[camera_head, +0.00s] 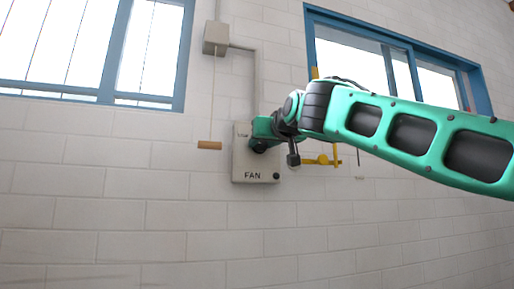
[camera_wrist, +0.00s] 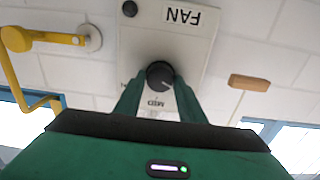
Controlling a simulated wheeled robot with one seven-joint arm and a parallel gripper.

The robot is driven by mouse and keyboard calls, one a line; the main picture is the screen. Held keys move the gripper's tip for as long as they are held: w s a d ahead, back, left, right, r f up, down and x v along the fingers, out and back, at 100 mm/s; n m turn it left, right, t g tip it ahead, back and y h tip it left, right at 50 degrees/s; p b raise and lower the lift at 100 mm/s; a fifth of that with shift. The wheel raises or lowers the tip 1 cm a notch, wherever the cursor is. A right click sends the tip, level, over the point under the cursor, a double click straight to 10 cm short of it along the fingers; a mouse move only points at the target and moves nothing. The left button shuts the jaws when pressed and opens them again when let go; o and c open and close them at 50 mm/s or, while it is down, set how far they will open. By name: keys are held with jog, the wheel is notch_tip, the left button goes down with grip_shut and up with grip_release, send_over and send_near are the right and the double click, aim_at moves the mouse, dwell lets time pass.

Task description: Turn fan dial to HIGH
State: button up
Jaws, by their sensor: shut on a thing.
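The fan control box (camera_head: 243,165) is a light grey box on the wall, labelled FAN. It shows upside down in the wrist view (camera_wrist: 205,45). Its dark round dial (camera_wrist: 160,74) sits between my fingertips, with a small light mark on its lower right in that view. The MED label (camera_wrist: 155,102) is just below the dial there; a LOW label appears faintly at the box's upper left in the head view. My gripper (camera_wrist: 160,84) is shut on the dial. In the head view my gripper (camera_head: 258,143) hides most of the dial.
A yellow lever (camera_head: 322,161) is mounted on the wall right of the box. A wooden pull handle (camera_head: 209,145) hangs on a cord to the left. A small dark knob (camera_head: 276,176) is on the box's lower right. Conduit runs up to a junction box (camera_head: 215,38).

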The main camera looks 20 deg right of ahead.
jog(key=m, duration=0.6)
jog(key=shift+d+m, duration=0.15)
jog(key=shift+m, duration=0.25)
jog(key=m, duration=0.3)
jog(key=shift+d+f+m, duration=0.1)
jog(key=shift+m, duration=0.3)
jog(key=m, duration=0.3)
jog(key=shift+m, duration=0.3)
jog(key=m, duration=0.3)
jog(key=shift+f+m, duration=0.15)
jog(key=shift+m, duration=0.15)
jog(key=m, duration=0.3)
jog(key=shift+m, duration=0.4)
jog(key=m, duration=0.6)
jog(key=shift+w+f, duration=0.1)
jog(key=shift+f, duration=0.1)
